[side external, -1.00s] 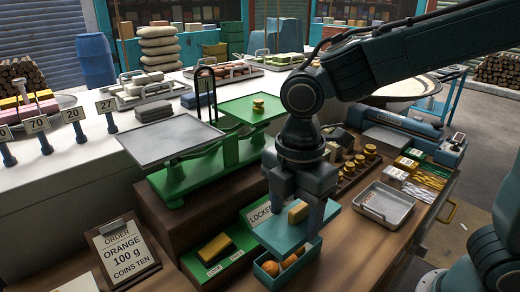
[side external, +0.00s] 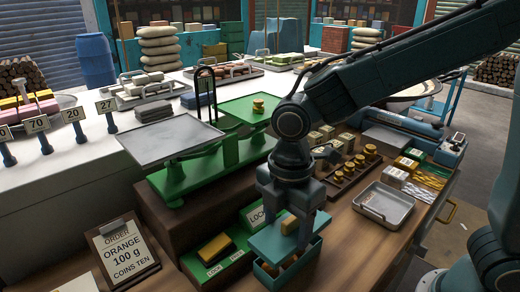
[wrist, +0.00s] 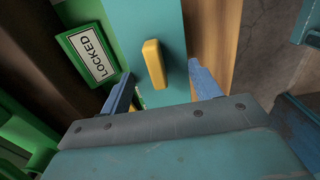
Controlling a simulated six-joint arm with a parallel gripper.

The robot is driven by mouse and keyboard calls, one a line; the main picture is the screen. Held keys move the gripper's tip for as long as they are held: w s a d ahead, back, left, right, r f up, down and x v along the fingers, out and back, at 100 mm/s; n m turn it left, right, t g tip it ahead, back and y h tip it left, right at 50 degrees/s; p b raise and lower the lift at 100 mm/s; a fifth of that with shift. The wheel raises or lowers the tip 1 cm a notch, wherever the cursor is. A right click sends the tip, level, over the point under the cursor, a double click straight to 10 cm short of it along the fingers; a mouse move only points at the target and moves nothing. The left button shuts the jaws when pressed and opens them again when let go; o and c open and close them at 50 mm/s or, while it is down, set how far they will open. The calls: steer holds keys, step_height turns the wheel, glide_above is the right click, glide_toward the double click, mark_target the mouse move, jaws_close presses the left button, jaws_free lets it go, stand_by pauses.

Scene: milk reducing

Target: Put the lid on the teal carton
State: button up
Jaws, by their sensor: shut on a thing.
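The teal lid (side external: 276,243) has a yellow handle bar (side external: 289,225) on top. My gripper (side external: 291,222) is shut on the lid, with the fingers apart at opposite sides of it. In the wrist view the lid (wrist: 155,25) lies between my blue fingers, its yellow handle (wrist: 154,64) in the middle. The teal carton (side external: 304,264) stands open on the wooden bench directly below, with orange-brown pieces (side external: 289,262) showing inside. The lid is level or nearly so, just over the carton. A gap shows at the front; I cannot tell whether any edge touches.
A green tray with a yellow block (side external: 215,247) is at left. The green balance scale (side external: 205,170) stands behind. A metal tray (side external: 384,204) and a rack of brass weights (side external: 350,172) are at right.

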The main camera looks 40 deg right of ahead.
mark_target(286, 237)
steer(key=shift+f, duration=1.8)
steer(key=shift+f, duration=0.9)
stand_by(1.6)
steer(key=o, duration=1.3)
steer(key=shift+r, duration=0.1)
steer(key=shift+r, duration=3.4)
